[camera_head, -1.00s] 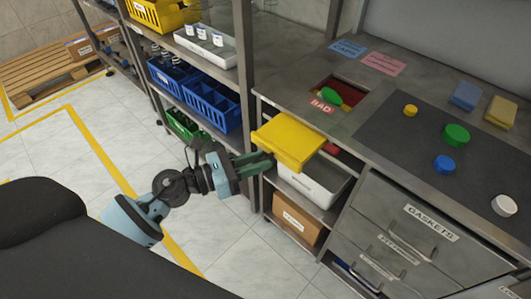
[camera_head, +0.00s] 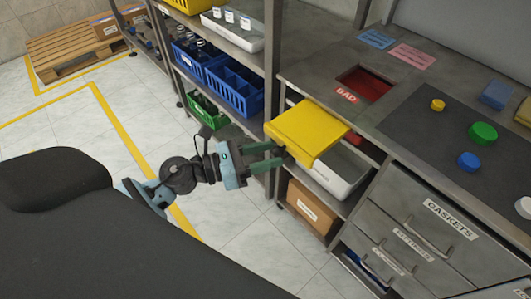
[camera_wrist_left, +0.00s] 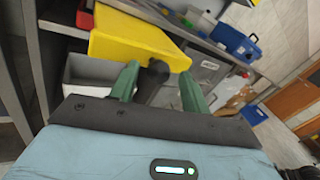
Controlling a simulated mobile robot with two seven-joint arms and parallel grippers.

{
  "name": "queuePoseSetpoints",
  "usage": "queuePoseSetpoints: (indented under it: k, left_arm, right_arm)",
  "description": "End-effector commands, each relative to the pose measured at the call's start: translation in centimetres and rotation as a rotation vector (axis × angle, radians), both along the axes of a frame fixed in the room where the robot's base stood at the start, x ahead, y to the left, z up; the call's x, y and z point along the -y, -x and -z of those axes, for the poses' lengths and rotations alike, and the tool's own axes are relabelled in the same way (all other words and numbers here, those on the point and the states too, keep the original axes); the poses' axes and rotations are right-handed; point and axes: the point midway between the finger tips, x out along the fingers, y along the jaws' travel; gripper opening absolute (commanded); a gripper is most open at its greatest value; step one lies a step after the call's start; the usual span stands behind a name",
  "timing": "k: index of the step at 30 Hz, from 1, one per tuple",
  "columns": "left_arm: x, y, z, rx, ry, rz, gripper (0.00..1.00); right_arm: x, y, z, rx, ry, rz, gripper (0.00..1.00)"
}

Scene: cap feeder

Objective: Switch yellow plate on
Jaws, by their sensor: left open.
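The yellow plate (camera_head: 308,132) juts out from the front edge of the metal workbench. It is also in the left wrist view (camera_wrist_left: 132,40), just beyond the fingers. My left gripper (camera_head: 281,155) is open at the plate's near left edge. In the left wrist view (camera_wrist_left: 158,82) its two green fingers stand apart, with a dark rounded part (camera_wrist_left: 155,75) between them, by the plate's lower edge. I cannot tell whether the fingers touch this part or the plate. My right gripper is not in view.
A grey bin (camera_head: 343,175) and a cardboard box (camera_head: 312,207) sit on shelves below the plate. Drawers (camera_head: 425,218) are to the right. Caps, including a green one (camera_head: 483,133), lie on the dark mat. A shelf with blue crates (camera_head: 236,88) stands behind.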

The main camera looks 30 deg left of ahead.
Motion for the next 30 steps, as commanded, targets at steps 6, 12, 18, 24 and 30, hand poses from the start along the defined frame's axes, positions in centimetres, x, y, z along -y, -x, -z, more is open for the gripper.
queuePoseSetpoints:
  k: [6, 12, 18, 24, 30]
  left_arm:
    - [-0.8, 0.8, 0.2, -0.002, 0.001, -0.001, 0.47]
    - [-3.0, 3.1, 0.4, -0.006, 0.0, -0.001, 0.47]
    - [-4.8, 4.9, 0.2, -0.004, 0.0, -0.001, 0.47]
    - [-5.5, 5.6, 0.1, -0.002, 0.0, -0.001, 0.47]
    - [-5.5, 5.6, 0.0, 0.0, 0.0, -0.001, 0.47]
  right_arm:
    - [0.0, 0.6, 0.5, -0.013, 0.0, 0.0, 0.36]
    - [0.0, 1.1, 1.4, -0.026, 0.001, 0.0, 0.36]
    - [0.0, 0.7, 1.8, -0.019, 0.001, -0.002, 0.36]
    - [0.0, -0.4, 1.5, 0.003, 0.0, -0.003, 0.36]
    - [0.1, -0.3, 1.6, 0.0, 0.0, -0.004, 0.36]
